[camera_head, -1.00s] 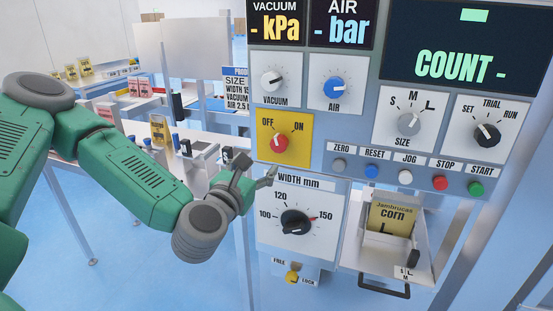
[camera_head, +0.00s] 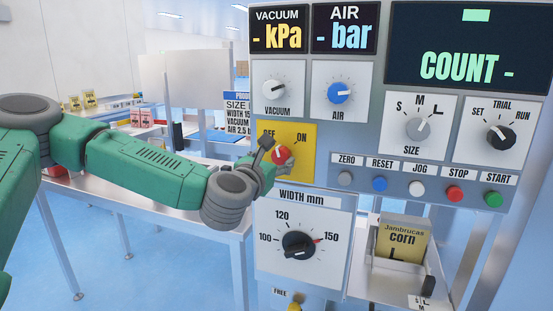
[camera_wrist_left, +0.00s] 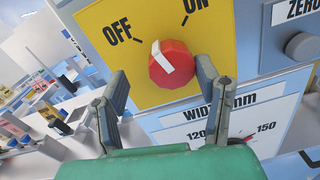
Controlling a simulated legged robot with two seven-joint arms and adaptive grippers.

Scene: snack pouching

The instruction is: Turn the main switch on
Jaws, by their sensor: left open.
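The main switch is a red knob (camera_head: 283,154) with a white pointer on a yellow plate (camera_head: 300,130) marked OFF and ON. In the left wrist view the knob (camera_wrist_left: 172,66) shows clearly, its pointer tilted to the upper left, closer to the OFF mark than to ON. My left gripper (camera_head: 266,157) is at the plate and partly covers the knob and the OFF lettering in the head view. In the wrist view its two fingers (camera_wrist_left: 160,72) are spread apart, the right one close beside the knob, the left one farther off. I cannot tell whether they touch it. My right gripper is not in view.
The AIR dial (camera_head: 338,92) and VACUUM dial (camera_head: 274,88) sit above the switch. The WIDTH dial (camera_head: 298,245) is just below. The ZERO button (camera_head: 345,178) and other buttons are to the right. A metal table (camera_head: 160,200) stands behind my arm.

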